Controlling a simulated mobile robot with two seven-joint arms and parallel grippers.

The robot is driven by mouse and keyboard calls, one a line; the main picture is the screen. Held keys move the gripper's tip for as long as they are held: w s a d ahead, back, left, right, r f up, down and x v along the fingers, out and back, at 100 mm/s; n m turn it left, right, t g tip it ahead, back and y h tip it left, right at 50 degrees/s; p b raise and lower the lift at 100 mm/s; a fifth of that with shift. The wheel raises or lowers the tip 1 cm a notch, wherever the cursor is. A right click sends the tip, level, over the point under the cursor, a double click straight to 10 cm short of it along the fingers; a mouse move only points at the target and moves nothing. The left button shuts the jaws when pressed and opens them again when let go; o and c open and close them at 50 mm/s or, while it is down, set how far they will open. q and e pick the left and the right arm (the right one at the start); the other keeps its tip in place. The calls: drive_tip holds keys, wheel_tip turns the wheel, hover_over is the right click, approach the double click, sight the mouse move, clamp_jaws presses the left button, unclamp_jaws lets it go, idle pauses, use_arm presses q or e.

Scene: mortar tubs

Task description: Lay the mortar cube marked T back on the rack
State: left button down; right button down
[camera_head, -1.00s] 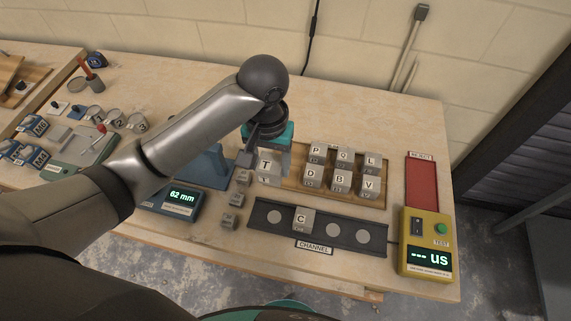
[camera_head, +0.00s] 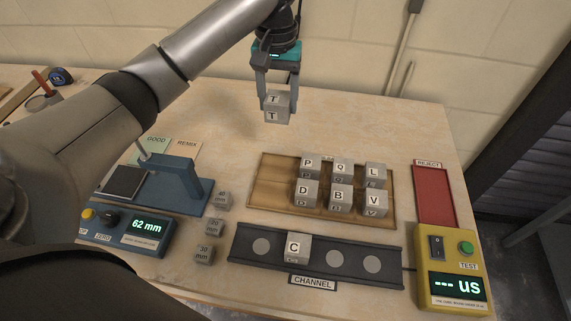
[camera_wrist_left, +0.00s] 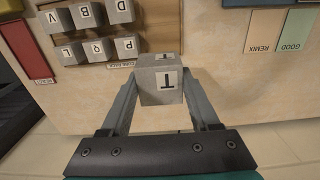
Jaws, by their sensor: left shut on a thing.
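My left gripper (camera_head: 278,88) is shut on the grey mortar cube marked T (camera_head: 277,107) and holds it up in the air, behind the rack. In the left wrist view the T cube (camera_wrist_left: 160,82) sits between the two fingers (camera_wrist_left: 160,95). The wooden rack (camera_head: 270,185) lies on the bench with cubes P (camera_head: 311,165), Q (camera_head: 342,168), L, D, B and V in two rows. Its left part is bare. My right gripper is not in view.
The dark channel (camera_head: 262,262) in front of the rack holds cube C (camera_head: 297,247). A red reject strip (camera_head: 434,195) and yellow tester (camera_head: 450,265) stand at right. A blue gauge (camera_head: 180,185) and small spacer blocks (camera_head: 215,226) stand at left.

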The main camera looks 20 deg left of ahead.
use_arm(q)
wheel_tip(320, 180, down, 18)
drive_tip(key=b, duration=0.3)
drive_tip(key=shift+f, duration=0.1)
drive_tip(key=shift+c, duration=0.6)
unclamp_jaws()
drive_tip(key=shift+s+f, duration=0.1)
drive_tip(key=shift+f, duration=0.05)
wheel_tip(320, 180, up, 12)
drive_tip(key=p, duration=0.2)
drive_tip(key=shift+r, duration=0.2)
